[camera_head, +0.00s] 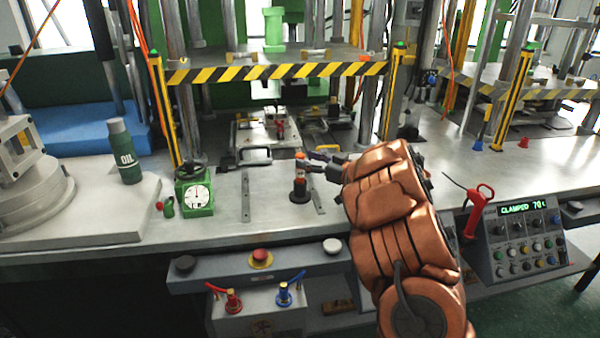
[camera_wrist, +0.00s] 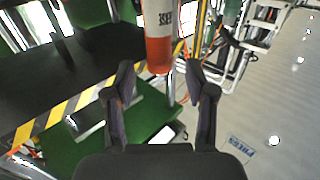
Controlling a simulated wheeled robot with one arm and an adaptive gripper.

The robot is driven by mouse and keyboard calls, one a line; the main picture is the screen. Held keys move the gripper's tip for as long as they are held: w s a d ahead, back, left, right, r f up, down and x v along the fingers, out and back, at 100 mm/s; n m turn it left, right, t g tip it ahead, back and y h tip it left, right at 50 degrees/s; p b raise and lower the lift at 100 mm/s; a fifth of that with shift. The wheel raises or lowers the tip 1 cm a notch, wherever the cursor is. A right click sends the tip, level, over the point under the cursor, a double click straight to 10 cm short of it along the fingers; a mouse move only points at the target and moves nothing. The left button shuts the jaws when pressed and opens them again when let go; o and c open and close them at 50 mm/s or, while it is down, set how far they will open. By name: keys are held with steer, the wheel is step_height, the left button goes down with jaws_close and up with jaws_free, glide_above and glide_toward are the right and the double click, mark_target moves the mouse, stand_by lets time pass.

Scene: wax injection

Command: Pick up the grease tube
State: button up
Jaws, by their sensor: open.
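The grease tube (camera_head: 301,163) stands upright in a black holder (camera_head: 299,190) on the metal bench, in the middle of the head view. In the wrist view the tube (camera_wrist: 158,35) shows at the top centre, with an orange-red end and a pale label with partly visible lettering. My gripper (camera_head: 322,162) is just right of the tube in the head view. In the wrist view my gripper (camera_wrist: 160,84) has its two dark fingers spread apart with nothing held between them. The tube lies in line with the gap between the fingertips. Contact cannot be made out.
A green dial gauge (camera_head: 195,194) and an oil bottle (camera_head: 124,152) stand to the left. A striped press bar (camera_head: 275,72) crosses behind. A red-handled tool (camera_head: 479,208) and control panel (camera_head: 525,240) are at the right. Bench space left of the holder is mostly clear.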

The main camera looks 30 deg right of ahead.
mark_target(300, 154)
steer(key=x, duration=0.3)
steer(key=shift+w+a, duration=0.1)
steer(key=shift+w, duration=0.1)
steer(key=shift+c, duration=0.3)
jaws_close()
